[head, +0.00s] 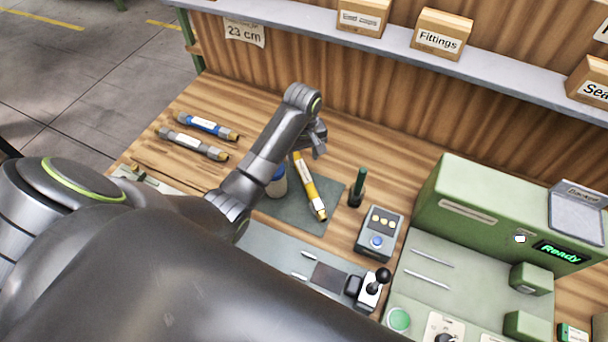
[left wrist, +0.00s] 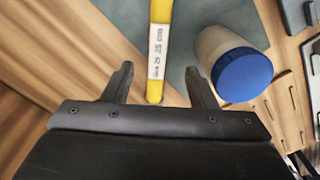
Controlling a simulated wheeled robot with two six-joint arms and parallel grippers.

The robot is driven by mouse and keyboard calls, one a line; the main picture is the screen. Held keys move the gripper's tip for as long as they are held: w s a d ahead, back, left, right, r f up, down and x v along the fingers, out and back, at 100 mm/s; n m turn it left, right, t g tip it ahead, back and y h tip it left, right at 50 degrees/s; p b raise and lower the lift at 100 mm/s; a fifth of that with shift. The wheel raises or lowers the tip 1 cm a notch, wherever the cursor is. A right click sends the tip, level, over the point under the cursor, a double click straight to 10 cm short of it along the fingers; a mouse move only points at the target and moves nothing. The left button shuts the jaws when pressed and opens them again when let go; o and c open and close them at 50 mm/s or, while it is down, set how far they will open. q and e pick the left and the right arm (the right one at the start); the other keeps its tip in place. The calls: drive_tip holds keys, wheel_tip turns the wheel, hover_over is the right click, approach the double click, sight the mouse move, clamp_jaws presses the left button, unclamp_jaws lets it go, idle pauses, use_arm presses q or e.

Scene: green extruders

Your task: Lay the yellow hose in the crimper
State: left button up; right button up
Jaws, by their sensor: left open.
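The yellow hose (head: 309,188) lies on a dark grey-green mat with brassy end fittings. In the left wrist view the hose (left wrist: 160,50) carries a white label that seems to read 25 cm. My left gripper (head: 318,150) is at the hose's far end in the head view. In the left wrist view its two fingers (left wrist: 158,75) are apart, with the hose lying in line between them; I see no grip on it. The crimper seems to be the green machine (head: 470,204) at the right, its display reading Ready. My right gripper does not show.
A blue-capped container (left wrist: 243,72) stands beside the hose. A control box (head: 379,233) and a green marker-like item (head: 357,188) stand between mat and machine. A shelf (head: 300,20) runs behind.

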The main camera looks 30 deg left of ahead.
sight(304, 171)
use_arm(q)
wheel_tip(304, 171, down, 3)
drive_tip(key=shift+s+r, duration=0.1)
drive_tip(key=shift+r, duration=0.05)
drive_tip(key=shift+w+f+p, duration=0.15)
drive_tip(key=shift+f+p, duration=0.25)
drive_tip(key=shift+f, duration=0.7)
drive_tip(key=shift+w+f+p, duration=0.15)
drive_tip(key=shift+f+p, duration=0.2)
drive_tip(key=shift+f, duration=1.2)
drive_tip(key=c, duration=1)
clamp_jaws()
drive_tip(key=shift+r, duration=0.15)
